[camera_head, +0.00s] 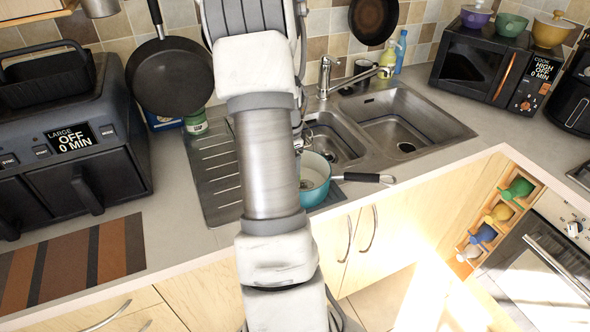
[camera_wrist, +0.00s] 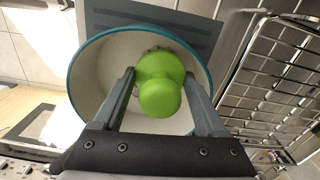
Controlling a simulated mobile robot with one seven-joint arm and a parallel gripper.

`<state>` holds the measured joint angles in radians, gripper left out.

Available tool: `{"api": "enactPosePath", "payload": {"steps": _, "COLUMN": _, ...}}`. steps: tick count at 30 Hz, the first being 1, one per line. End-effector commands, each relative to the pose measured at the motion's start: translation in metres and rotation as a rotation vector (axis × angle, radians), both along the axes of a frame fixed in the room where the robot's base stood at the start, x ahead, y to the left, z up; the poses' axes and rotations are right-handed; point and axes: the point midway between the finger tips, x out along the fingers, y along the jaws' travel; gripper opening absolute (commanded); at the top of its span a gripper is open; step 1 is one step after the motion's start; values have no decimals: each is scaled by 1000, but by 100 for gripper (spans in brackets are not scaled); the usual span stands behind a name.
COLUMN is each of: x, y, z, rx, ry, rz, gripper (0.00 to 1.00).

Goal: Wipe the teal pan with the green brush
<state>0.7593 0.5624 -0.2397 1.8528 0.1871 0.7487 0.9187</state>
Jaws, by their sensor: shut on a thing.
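The teal pan (camera_head: 314,183) stands on the near side of the sink area, partly behind my arm in the head view, its black-ended handle pointing right. In the wrist view the pan (camera_wrist: 88,98) shows its pale inside and teal rim. The green brush (camera_wrist: 160,84) is between the two fingers of my gripper (camera_wrist: 163,85), which is shut on its green handle. The brush is over the inside of the pan. Its bristles are mostly hidden below the handle, so I cannot tell if they touch the pan. My arm hides the gripper and brush in the head view.
The steel double sink (camera_head: 400,125) and tap (camera_head: 328,75) lie behind and right of the pan. A wire rack (camera_wrist: 275,85) is right of the pan in the wrist view. A double air fryer (camera_head: 70,150) stands at left.

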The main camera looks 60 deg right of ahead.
Motion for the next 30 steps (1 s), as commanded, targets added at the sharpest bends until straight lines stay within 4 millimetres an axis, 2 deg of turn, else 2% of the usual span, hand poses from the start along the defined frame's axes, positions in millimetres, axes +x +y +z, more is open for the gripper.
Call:
{"api": "enactPosePath", "payload": {"steps": 8, "x": -2, "y": 0, "z": -1, "rx": 3, "ry": 1, "rz": 0, "gripper": 30}}
{"api": "enactPosePath", "payload": {"steps": 18, "x": -26, "y": -9, "z": 1, "rx": 1, "ry": 0, "rz": -1, "gripper": 30}}
{"api": "enactPosePath", "payload": {"steps": 30, "x": -30, "y": -12, "z": 2, "rx": 0, "ry": -1, "rz": -1, "gripper": 30}}
